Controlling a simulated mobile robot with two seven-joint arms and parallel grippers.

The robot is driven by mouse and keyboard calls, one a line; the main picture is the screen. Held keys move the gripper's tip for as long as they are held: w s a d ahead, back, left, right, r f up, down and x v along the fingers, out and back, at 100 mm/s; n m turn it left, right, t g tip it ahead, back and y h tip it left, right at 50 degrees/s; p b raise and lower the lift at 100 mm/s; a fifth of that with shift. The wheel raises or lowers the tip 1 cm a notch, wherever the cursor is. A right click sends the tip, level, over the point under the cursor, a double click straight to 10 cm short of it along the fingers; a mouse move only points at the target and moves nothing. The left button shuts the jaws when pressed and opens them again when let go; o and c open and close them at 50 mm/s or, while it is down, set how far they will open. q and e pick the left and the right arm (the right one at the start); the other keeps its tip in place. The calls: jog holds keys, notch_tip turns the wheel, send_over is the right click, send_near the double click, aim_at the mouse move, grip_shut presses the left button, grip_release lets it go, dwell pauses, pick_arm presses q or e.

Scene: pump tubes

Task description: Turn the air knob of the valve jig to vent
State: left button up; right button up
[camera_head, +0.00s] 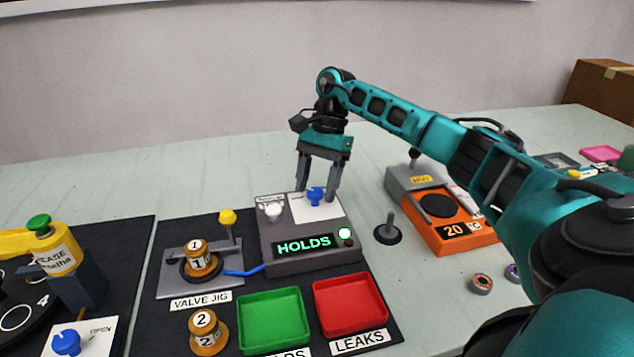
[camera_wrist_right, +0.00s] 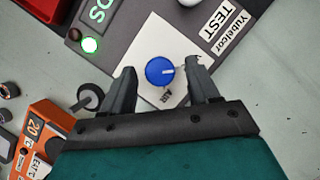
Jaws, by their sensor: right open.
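The valve jig has a grey box (camera_head: 285,262) with a lit display reading HOLDS. The blue air knob (camera_head: 316,196) sits on a white plate on top of the box; it also shows in the right wrist view (camera_wrist_right: 159,71), with a pale pointer mark on it. My right gripper (camera_head: 316,197) points down over the knob. In the right wrist view its open fingers (camera_wrist_right: 162,78) stand on either side of the knob, with gaps showing. I cannot tell whether the fingers reach down to the knob's height. My left gripper is not in view.
A white knob (camera_head: 273,211) sits left of the blue one. A yellow-topped lever (camera_head: 228,217), a part marked 1 (camera_head: 198,258), a green tray (camera_head: 274,322) and a red tray (camera_head: 349,304) are nearby. An orange device (camera_head: 447,234) and a grey peg (camera_head: 389,228) stand to the right.

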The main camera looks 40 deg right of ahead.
jog(key=p+v, duration=0.2)
jog(key=v, duration=1.1)
jog(key=shift+p, duration=0.3)
jog(key=shift+w+f, duration=0.1)
